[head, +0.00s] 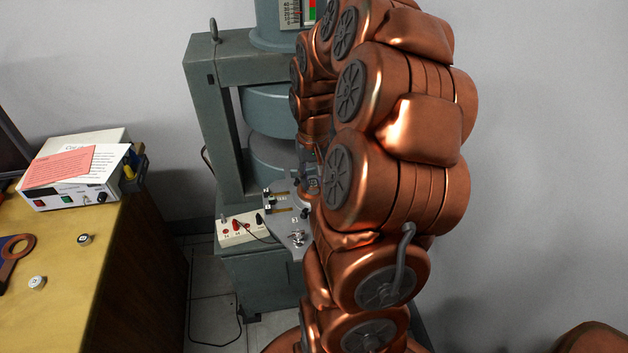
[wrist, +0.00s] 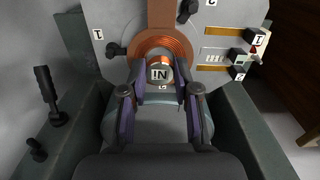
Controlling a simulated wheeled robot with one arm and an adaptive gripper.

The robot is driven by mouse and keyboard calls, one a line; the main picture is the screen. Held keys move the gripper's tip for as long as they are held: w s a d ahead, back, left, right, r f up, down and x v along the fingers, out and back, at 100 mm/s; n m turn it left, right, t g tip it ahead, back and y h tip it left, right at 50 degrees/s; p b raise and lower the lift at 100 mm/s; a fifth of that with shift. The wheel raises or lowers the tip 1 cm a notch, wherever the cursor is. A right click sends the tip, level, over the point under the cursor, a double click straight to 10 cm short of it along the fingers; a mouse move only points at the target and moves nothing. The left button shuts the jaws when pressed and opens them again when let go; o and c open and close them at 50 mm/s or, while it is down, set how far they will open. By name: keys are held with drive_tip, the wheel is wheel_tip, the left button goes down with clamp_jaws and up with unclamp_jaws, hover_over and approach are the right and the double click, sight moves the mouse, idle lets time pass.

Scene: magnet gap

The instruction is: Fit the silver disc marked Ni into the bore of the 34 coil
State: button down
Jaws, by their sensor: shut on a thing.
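In the wrist view my gripper (wrist: 160,88) is shut on the silver disc marked Ni (wrist: 160,73), with a finger on each side of it. The lettering appears turned over. Behind the disc is a copper-wound coil (wrist: 180,47), its windings ringing the disc's upper part. A small label (wrist: 162,87), probably 34, shows below the disc. The disc lines up with the coil's middle and hides most of the bore. I cannot tell whether it is in front of the bore or partly inside. In the head view my arm hides most of the gripper and coil.
A grey plate (wrist: 110,65) with knobs and brass sliders surrounds the coil. The large grey-green magnet frame (head: 205,100) stands around this spot.

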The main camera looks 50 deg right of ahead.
sight(313, 183)
drive_tip(key=shift+f, duration=0.8)
drive_tip(key=shift+f, duration=0.25)
drive_tip(key=c, duration=0.9)
unclamp_jaws()
drive_tip(key=shift+o, duration=0.2)
drive_tip(key=shift+r, duration=0.1)
wheel_tip(313, 183, up, 12)
drive_tip(key=shift+r+b, duration=0.2)
drive_tip(key=shift+b, duration=0.1)
